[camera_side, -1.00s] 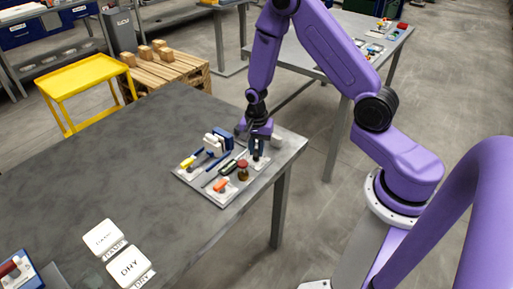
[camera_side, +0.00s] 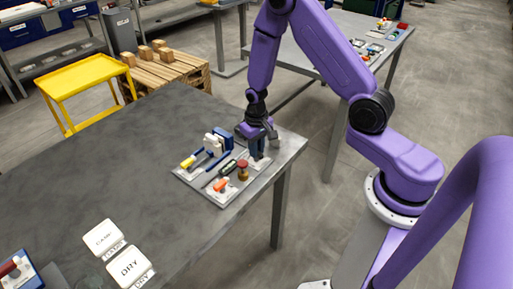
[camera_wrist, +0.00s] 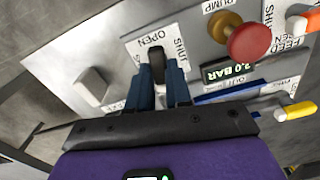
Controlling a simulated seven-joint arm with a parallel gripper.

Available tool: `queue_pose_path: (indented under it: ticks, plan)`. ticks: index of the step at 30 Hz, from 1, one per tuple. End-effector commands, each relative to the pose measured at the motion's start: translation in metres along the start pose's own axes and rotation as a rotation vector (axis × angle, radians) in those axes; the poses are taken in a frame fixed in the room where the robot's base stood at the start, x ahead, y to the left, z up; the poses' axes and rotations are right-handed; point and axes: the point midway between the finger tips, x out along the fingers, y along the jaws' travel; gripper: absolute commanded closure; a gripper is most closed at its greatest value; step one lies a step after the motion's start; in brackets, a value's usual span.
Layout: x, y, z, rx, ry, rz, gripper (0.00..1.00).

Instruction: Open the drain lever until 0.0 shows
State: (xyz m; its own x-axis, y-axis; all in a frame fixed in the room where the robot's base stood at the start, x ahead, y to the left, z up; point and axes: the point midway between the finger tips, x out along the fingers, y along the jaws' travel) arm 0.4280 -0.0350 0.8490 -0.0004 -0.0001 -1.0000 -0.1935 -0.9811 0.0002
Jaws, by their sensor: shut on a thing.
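The dark drain lever (camera_wrist: 156,58) stands on a white plate marked OPEN and SHUT (camera_wrist: 135,46) in the wrist view. My gripper (camera_wrist: 163,82) has its two blue fingers shut on this lever. In the side view my gripper (camera_side: 257,153) is at the far right corner of the panel (camera_side: 224,200), and the lever is hidden by the fingers. The pressure display (camera_wrist: 228,72) is seen upside down and appears to read 2.0 BAR.
A pale block (camera_wrist: 92,86) is left of the lever. Orange (camera_side: 221,185) and yellow (camera_side: 188,162) handles sit on the panel. The table (camera_side: 120,150) is mostly clear.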

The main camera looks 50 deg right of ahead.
Motion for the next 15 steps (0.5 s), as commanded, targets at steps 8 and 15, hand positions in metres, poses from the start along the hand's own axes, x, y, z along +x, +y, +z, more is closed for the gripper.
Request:
queue_pose_path:
  ticks: [8, 15]
  plan:
    - [-0.0007, 0.0001, -0.0008, -0.146, 0.002, 0.0, 1.0]
    - [-0.0007, 0.0, -0.0009, -0.202, 0.003, 0.0, 1.0]
